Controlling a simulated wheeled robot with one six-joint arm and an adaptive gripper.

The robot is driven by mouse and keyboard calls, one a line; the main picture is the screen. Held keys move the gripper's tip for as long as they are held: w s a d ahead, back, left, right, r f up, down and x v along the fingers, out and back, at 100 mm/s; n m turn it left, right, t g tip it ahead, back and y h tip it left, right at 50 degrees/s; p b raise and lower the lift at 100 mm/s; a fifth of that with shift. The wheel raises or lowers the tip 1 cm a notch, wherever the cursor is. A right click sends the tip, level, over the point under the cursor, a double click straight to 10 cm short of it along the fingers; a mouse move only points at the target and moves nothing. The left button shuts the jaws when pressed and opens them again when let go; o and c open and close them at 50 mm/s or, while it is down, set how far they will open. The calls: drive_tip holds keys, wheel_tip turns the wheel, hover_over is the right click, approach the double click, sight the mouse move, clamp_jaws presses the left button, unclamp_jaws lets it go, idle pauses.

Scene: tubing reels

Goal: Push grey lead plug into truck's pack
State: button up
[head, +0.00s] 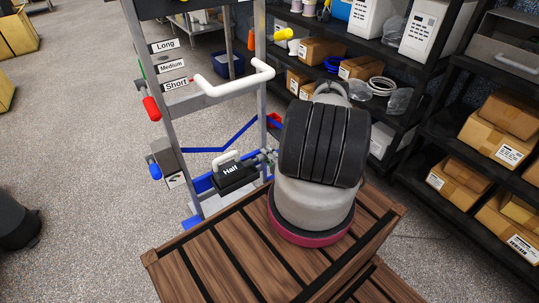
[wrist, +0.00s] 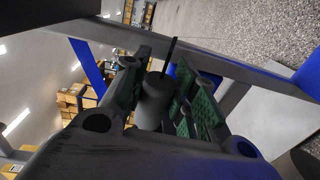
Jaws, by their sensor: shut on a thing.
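The grey lead plug (wrist: 153,103) is a grey cylinder between the green-padded fingers of my gripper (wrist: 160,92) in the wrist view. My gripper is shut on it, and a thin black strip shows beyond its far end. The truck (head: 196,120) is a grey upright frame with blue braces. Its pack (head: 234,178) appears to be the black box marked "Half" with a white handle, low on the frame. In the head view my gripper (head: 267,158) is just right of the pack, mostly hidden by my arm. The plug and the pack's socket cannot be made out there.
The truck has a white bar handle (head: 236,84), labels Long, Medium and Short, a red-gripped lever (head: 151,108) and a blue-ended one (head: 155,171). Black shelves (head: 400,62) with cardboard boxes stand behind on the right. The floor left of the truck is mostly clear.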

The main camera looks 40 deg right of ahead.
sight(264, 159)
drive_tip(key=shift+a, duration=1.6)
drive_tip(key=o, duration=1.1)
drive_tip(key=shift+w, duration=0.1)
